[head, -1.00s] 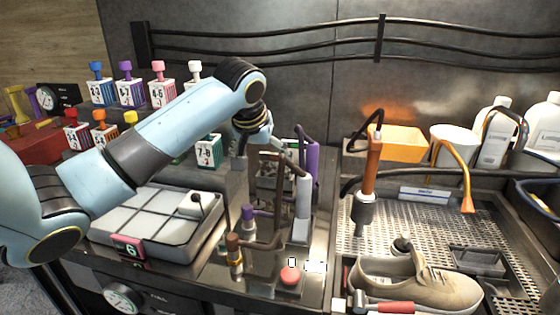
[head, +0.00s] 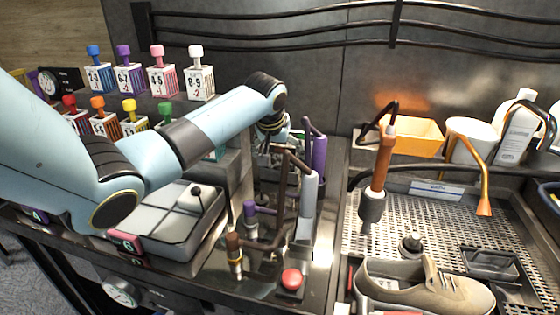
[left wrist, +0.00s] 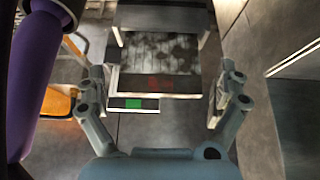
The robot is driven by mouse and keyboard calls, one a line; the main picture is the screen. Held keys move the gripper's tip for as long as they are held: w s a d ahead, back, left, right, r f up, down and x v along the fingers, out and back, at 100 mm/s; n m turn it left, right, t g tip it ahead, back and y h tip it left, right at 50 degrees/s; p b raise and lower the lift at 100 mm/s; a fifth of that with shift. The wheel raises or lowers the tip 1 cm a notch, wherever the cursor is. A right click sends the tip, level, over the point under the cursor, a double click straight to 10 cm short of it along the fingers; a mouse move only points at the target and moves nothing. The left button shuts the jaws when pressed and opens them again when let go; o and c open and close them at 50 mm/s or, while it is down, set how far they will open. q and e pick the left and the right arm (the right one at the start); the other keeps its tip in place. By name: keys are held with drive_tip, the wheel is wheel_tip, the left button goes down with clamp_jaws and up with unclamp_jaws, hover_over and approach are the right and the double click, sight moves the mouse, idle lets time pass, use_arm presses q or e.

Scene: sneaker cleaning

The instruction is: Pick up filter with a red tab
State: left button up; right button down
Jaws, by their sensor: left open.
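My right gripper is not in view.
A grey tray (head: 185,240), upright handles (head: 308,190) and a red button (head: 291,280) crowd the counter. A shoe (head: 425,287) lies right. The wrist view shows a grey device (left wrist: 160,55) between the fingers.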

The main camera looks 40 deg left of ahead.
use_arm(q)
drive_tip(key=shift+x, duration=0.95)
drive_tip(key=c, duration=0.9)
